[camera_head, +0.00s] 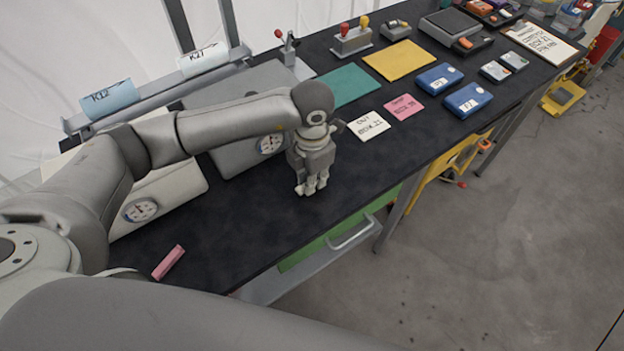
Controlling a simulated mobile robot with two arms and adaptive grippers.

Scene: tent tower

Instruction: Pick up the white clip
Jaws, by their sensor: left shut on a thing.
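My left gripper (312,186) points down over the near part of the dark bench top, left of the white note card. It is shut on a small pale thing at its fingertips, which looks like the white clip (300,189). The fingers hide most of the clip, and I cannot tell whether it touches the bench. My right gripper is not in view.
The dark bench (215,245) is clear in front of the gripper. A pink block (168,262) lies at the near left. Grey cases with gauges stand behind my arm. A white card (368,126), pink card (403,107) and blue boxes (467,100) lie to the right.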

